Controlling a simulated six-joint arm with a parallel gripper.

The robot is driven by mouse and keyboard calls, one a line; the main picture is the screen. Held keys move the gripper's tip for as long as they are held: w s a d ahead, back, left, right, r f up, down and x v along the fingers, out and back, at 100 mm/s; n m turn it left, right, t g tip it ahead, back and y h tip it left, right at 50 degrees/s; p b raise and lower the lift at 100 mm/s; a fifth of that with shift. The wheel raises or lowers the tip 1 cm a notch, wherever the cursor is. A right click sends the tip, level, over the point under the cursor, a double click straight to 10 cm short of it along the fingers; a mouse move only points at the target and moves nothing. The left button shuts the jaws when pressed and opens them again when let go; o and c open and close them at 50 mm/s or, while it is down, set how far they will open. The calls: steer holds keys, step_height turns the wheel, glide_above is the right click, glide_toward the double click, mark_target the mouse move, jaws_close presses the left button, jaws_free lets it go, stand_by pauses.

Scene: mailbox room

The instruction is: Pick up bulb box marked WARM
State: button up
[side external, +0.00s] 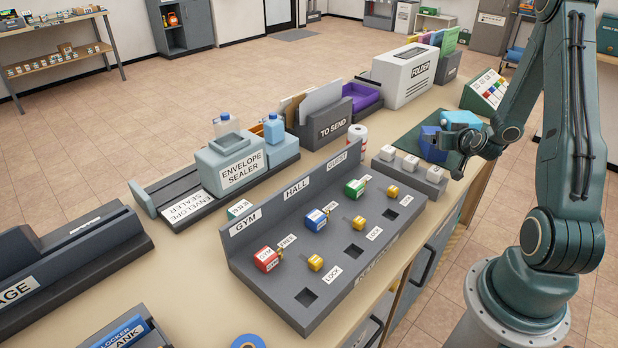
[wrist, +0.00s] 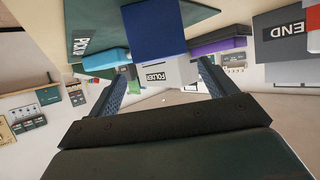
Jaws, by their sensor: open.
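No label reading WARM is legible, so I cannot tell which thing is the bulb box. A dark blue box (side external: 433,144) stands on a dark green mat (side external: 452,163) at the right of the counter. The blue box (wrist: 155,28) also shows at the top of the wrist view, beyond my fingertips. A light blue object (side external: 461,119) is beside it, and shows in the wrist view (wrist: 105,60). My gripper (side external: 468,142) is close to the blue box. In the wrist view my gripper (wrist: 166,68) has its two fingers spread apart with nothing between them.
A grey rack with three white blocks (side external: 410,163) stands in front of the mat. A dark sloped panel (side external: 310,245) with colored padlocks and keys fills the near counter. A white FOLDER box (side external: 404,75) and a TO SEND holder (side external: 325,125) stand behind.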

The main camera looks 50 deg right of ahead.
steer(key=shift+w+d+f, duration=0.15)
steer(key=shift+w+d, duration=0.1)
steer(key=shift+x, duration=2.9)
steer(key=shift+c, duration=0.4)
steer(key=c, duration=1.1)
